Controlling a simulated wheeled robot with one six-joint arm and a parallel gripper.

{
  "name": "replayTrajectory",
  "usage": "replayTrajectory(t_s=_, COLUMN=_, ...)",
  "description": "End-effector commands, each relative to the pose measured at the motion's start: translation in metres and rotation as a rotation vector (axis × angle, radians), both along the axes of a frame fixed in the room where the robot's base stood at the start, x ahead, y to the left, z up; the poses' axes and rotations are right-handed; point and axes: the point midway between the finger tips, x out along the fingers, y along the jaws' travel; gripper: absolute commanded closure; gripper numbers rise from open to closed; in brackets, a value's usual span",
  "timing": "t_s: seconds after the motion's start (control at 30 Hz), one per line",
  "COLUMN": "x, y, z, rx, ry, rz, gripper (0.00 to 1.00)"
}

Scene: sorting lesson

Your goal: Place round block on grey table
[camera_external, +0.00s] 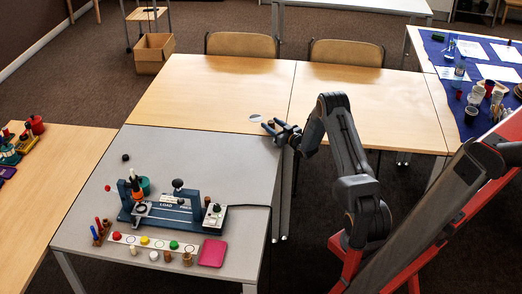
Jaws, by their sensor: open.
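The grey table (215,153) stands at the front left, with its back part bare. My gripper (270,127) is open near the grey table's back right corner, by the edge of the wooden tables. A small brownish shape shows at its fingertips; I cannot tell whether it is a block. Small round pieces lie on the grey table: a black one (125,157) and a red one (107,188) at the left. Red, yellow and green round pieces sit on a white strip (130,239) at the front. I cannot tell which piece is the round block.
A blue press-like device (170,212) stands mid-table, with a green cup (143,186) behind it and a pink pad (212,253) at front right. A white disc (255,118) lies on the wooden table (215,90). A cluttered blue-covered table (440,75) is at right.

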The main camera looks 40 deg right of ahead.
Motion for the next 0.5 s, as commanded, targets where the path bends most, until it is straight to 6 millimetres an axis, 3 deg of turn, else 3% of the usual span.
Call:
replayTrajectory(t_s=0.3, x=0.042, y=0.0, z=0.001, rx=0.0, ry=0.001, rz=0.0, gripper=0.52)
replayTrajectory(t_s=0.5, x=0.047, y=-0.001, z=0.002, rx=0.0, ry=0.002, rz=-0.001, gripper=0.52)
